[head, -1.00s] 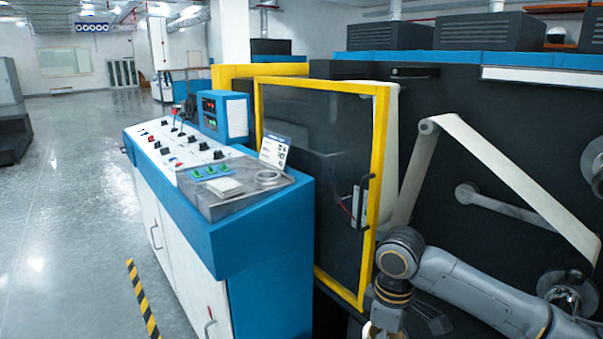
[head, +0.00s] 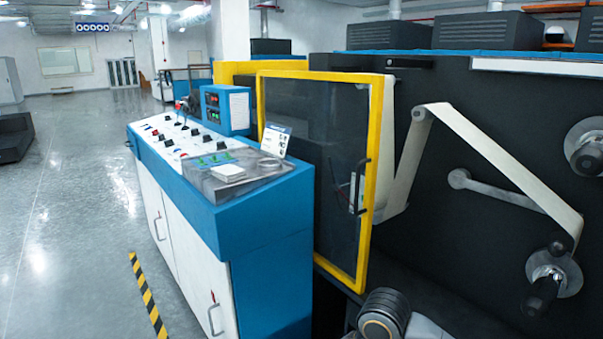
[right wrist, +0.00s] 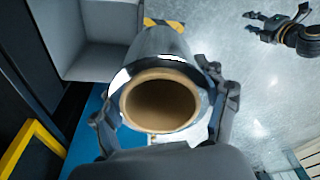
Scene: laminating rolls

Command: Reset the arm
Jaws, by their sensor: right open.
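In the right wrist view a grey roll (right wrist: 160,52) with a brown cardboard core shows end-on. My right gripper (right wrist: 163,108) is open, with one finger on each side of the roll. I cannot tell whether the fingers touch it. My left gripper (right wrist: 277,17) shows at the top right of that view, open and empty, apart from the roll. In the head view only a rounded grey joint of my arm shows at the bottom edge; neither gripper is in that view.
The blue and white control console (head: 265,220) stands mid-left. The dark machine on the right carries a white web (head: 500,165) and spindles (head: 555,275). The floor (head: 70,220) on the left is clear.

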